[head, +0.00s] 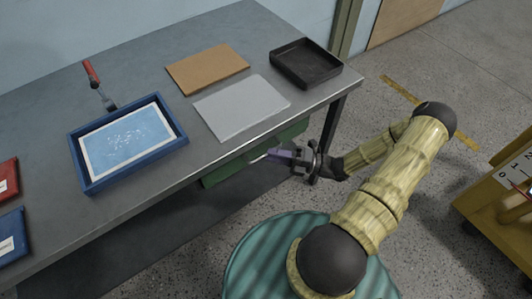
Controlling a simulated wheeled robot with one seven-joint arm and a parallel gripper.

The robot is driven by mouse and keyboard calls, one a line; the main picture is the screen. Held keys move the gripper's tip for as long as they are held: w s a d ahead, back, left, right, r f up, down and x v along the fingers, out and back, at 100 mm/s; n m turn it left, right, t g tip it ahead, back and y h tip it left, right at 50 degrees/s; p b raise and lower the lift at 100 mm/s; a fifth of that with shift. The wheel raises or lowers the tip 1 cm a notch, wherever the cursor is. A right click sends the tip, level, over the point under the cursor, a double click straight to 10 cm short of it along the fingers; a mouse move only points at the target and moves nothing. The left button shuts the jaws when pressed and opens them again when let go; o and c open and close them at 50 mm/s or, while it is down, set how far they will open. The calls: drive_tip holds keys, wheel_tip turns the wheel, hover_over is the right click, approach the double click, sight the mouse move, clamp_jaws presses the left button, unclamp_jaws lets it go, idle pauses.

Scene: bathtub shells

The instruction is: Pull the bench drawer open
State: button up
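The green bench drawer (226,172) sits under the front edge of the grey workbench (150,58). Its front shows as a green strip below the bench top, partly hidden by my gripper. My gripper (276,154) is in front of the drawer, with its fingers pointing left toward the drawer front. A thin light bar, possibly the handle (257,158), shows by the fingertips. I cannot tell whether the fingers touch it or are closed around it. The drawer looks shut or nearly so, but the high view makes this hard to judge.
On the bench lie a blue tray (180,141), a brown board (207,68), a grey sheet (241,106), a black tray (306,80) and a red-handled tool (92,75). Red and blue bins stand at left.

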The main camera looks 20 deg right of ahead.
sight(266, 155)
drive_tip(key=shift+x, duration=1.6)
clamp_jaws()
drive_tip(key=shift+s, duration=0.1)
